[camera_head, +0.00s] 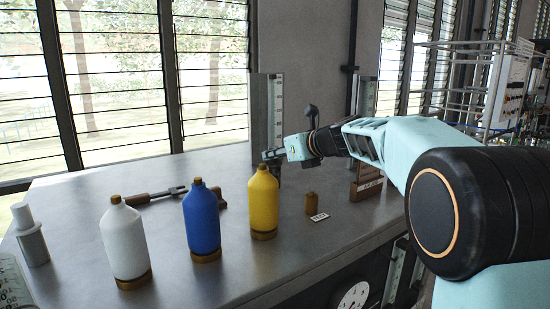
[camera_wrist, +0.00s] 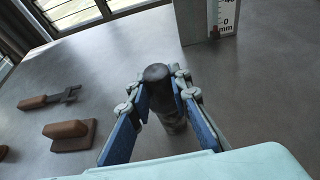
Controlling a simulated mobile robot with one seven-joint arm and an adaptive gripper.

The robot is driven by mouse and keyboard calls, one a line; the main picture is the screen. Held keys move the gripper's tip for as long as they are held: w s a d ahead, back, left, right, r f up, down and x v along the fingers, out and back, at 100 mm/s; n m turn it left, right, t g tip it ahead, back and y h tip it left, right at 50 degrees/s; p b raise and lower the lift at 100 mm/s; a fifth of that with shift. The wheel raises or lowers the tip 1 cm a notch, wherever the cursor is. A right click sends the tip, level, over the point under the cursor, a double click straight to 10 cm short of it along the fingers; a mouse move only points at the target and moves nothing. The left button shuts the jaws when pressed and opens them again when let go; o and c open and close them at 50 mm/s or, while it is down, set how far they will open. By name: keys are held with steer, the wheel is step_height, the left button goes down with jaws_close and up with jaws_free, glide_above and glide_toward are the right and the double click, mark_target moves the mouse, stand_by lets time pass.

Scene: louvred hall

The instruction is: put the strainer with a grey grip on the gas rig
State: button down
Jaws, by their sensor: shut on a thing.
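My gripper (camera_head: 273,155) is over the metal bench, behind the yellow bottle in the head view. In the wrist view its two blue-padded fingers (camera_wrist: 162,82) are shut on a small upright cylinder with a dark grey rounded top (camera_wrist: 156,73) and a greyer, mottled lower body. This looks like the strainer with the grey grip. In the head view it is mostly hidden by the bottle and fingers. I cannot tell whether its lower end touches the bench. A metal frame with pipes and a panel (camera_head: 490,85) stands at the far right; I cannot tell whether it is the gas rig.
White (camera_head: 126,243), blue (camera_head: 202,220) and yellow (camera_head: 263,203) bottles stand along the bench (camera_head: 310,255). A white-topped grey cylinder (camera_head: 32,240) is far left. A wooden-handled tool (camera_head: 155,196) lies behind them. A scale post (camera_head: 275,110) rises behind my gripper.

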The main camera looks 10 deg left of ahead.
steer(key=shift+f, duration=0.2)
steer(key=shift+f, duration=0.15)
steer(key=c, duration=1.8)
jaws_free()
steer(key=shift+r, duration=0.2)
steer(key=shift+s+d+r, duration=0.1)
steer(key=shift+s+d, duration=0.05)
steer(key=shift+d, duration=0.1)
steer(key=b+v, duration=0.2)
steer(key=v, duration=0.9)
steer(key=shift+s, duration=0.25)
